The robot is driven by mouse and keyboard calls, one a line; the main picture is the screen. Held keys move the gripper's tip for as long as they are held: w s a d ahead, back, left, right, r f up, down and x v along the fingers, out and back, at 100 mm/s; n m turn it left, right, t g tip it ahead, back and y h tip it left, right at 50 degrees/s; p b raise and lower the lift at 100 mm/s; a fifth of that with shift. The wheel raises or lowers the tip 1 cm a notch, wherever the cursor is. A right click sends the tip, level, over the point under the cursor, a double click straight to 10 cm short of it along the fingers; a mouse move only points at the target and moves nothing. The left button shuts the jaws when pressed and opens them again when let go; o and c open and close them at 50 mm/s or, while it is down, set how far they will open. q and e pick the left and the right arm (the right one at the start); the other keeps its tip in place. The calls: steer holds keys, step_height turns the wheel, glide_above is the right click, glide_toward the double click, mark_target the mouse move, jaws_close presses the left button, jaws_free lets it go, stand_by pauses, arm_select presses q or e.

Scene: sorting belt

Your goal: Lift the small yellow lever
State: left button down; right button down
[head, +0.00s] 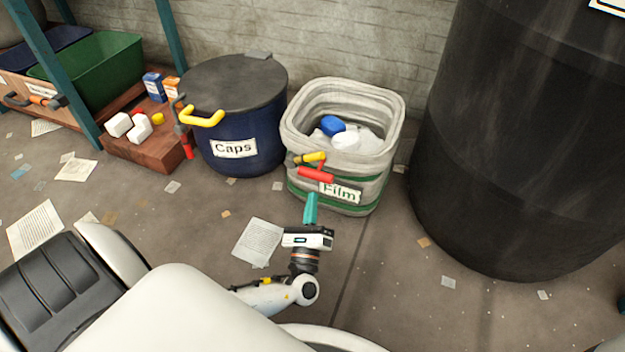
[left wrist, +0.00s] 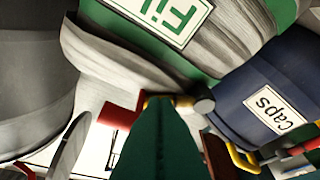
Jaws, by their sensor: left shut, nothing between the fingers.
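A small yellow lever (head: 312,157) sticks out at the front of the pale bin labelled Film (head: 345,92). A red handle (head: 316,174) is just below it. My left gripper (head: 311,197), with teal fingers, is shut and empty, upright in front of the bin just below the red handle. In the left wrist view the teal fingers (left wrist: 160,125) hide part of a yellow piece (left wrist: 157,101) with a grey round end beside it, and a red part (left wrist: 120,109) shows left of them. I cannot tell whether the fingers touch either. My right gripper is not in view.
A blue drum labelled Caps (head: 240,155), with a larger yellow handle (head: 203,118), stands left of the bin. A big black barrel (head: 510,150) stands close on the right. Blue and white items lie in the bin. Papers litter the floor, which is otherwise open in front.

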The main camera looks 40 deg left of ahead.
mark_target(307, 158)
arm_select(q)
steer(key=b+x, duration=0.3)
steer(key=x, duration=0.4)
steer(key=shift+w+a, duration=0.2)
steer(key=shift+w, duration=0.05)
steer(key=shift+w+a+r, duration=0.1)
steer(key=shift+r, duration=0.05)
steer(key=shift+r, duration=0.1)
